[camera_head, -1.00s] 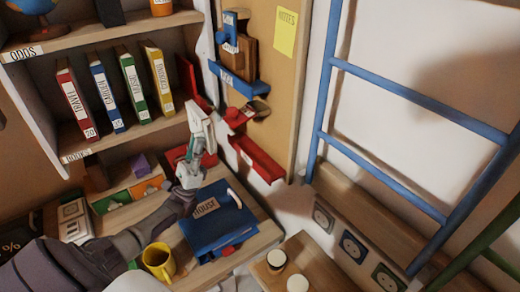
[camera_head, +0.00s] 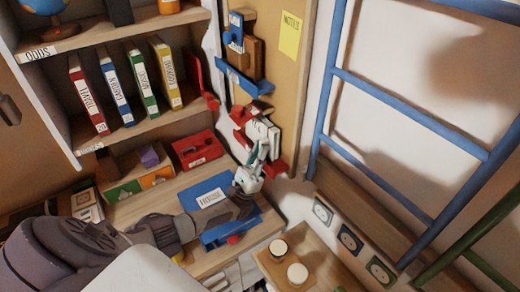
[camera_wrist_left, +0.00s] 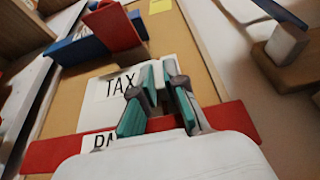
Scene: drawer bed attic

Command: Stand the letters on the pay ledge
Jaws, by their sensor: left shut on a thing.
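My left gripper (camera_head: 262,148) is shut on a white letter (camera_head: 261,129) at the wall board. The left wrist view shows the letter (camera_wrist_left: 119,88) with TAX on it, between the gripper's fingers (camera_wrist_left: 158,98). The letter's lower part is just at a red ledge (camera_wrist_left: 55,154) whose white label shows PA, the rest hidden by my gripper. I cannot tell whether the letter touches the ledge. In the head view, the red ledge (camera_head: 277,166) is partly hidden behind the letter and gripper. My right gripper is not in view.
Above on the board is a blue ledge (camera_head: 243,84) with blue and brown items. A yellow note (camera_head: 289,36) hangs at the upper right of the board. A blue HOUSE folder (camera_head: 212,197) and a red box (camera_head: 198,149) are on the desk. A blue ladder (camera_head: 410,105) stands at right.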

